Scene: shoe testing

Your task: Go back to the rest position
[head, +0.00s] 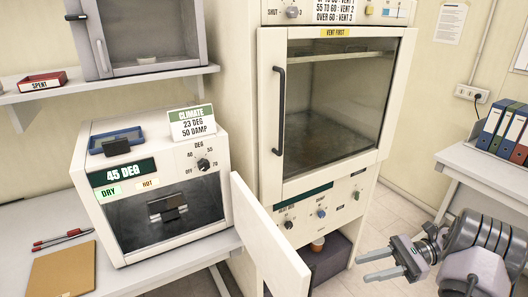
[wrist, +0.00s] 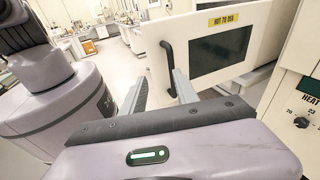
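My gripper (head: 378,266) is at the lower right of the head view, in front of the tall cabinet and apart from it. Its two grey fingers point left and are spread, with nothing between them. In the wrist view my gripper (wrist: 158,92) also shows both fingers apart and empty.
The tall cabinet (head: 267,150) has a closed glass door. A white panel (head: 262,240) stands out below it. A 45 DEG oven (head: 90,205) sits on the left bench. A right-hand table (head: 490,168) holds binders (head: 508,125). Floor (head: 400,215) shows between.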

